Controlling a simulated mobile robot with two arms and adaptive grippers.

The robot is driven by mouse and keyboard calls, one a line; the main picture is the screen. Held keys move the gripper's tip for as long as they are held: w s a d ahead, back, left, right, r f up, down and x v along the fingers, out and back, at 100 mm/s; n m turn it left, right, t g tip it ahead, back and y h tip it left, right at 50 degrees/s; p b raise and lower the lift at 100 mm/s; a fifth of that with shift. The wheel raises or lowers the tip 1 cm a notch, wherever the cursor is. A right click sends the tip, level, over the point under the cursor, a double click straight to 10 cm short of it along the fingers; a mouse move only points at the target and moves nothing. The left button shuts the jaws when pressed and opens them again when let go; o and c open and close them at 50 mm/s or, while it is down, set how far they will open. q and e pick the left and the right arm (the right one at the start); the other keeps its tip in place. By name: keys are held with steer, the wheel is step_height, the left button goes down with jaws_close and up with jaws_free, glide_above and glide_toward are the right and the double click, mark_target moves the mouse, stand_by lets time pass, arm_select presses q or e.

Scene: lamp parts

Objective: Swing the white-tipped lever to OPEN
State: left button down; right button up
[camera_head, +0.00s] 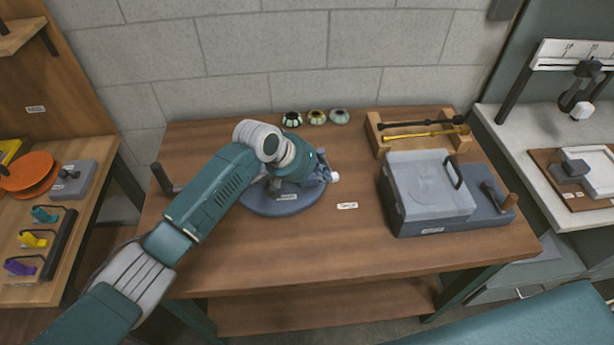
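A white tip (334,177) shows just beyond the fingers of my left gripper (322,174), above a round blue-grey base (270,207) on the wooden bench. The tip looks like the end of a lever. My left arm and gripper hide most of that lever and the middle of the base. The fingers are at or beside the tip; I cannot tell if they touch it, or if they are open or shut. A small label (347,205) lies on the bench right of the base; its text is too small to read. My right gripper is out of view.
A grey lidded box (428,190) with a dark handle stands right on the bench (340,255). Behind it is a wooden tray (379,144) with black and gold rods. Several small round parts (317,117) sit at the back. The bench front is clear. A dark upright handle (160,179) stands left.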

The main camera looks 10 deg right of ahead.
arm_select(q)
steer(key=shift+d+f, duration=0.1)
steer(key=shift+d, duration=0.45)
steer(key=shift+s+d, duration=0.1)
steer(key=shift+d, duration=0.25)
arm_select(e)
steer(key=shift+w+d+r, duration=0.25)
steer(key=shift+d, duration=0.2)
arm_select(q)
steer(key=shift+d, duration=0.1)
steer(key=shift+p, duration=0.3)
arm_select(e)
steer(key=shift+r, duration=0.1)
